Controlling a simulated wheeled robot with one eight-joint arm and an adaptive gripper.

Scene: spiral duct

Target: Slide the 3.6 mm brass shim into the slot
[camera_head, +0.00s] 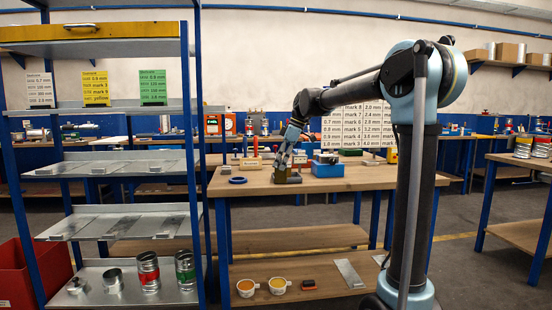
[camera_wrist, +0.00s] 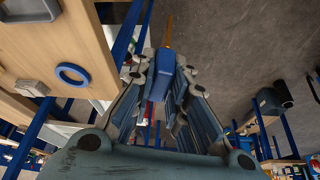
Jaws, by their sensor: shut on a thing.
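My gripper (camera_head: 287,152) is over the front part of the wooden workbench in the head view. In the wrist view my gripper (camera_wrist: 164,85) is shut on a blue block-like grip (camera_wrist: 164,66). A thin brass-coloured strip, which looks like the shim (camera_wrist: 168,34), sticks out beyond it. In the head view the shim is too small to tell apart from the gripper. A small olive block (camera_head: 283,174) sits just below the gripper; I cannot tell whether they touch. I cannot make out a slot in either view.
On the workbench (camera_head: 345,183), a blue ring (camera_head: 238,180) lies left of the gripper and a blue box (camera_head: 327,168) stands to its right. The ring (camera_wrist: 72,74) also shows in the wrist view. A blue-framed shelf rack (camera_head: 120,113) stands at the left.

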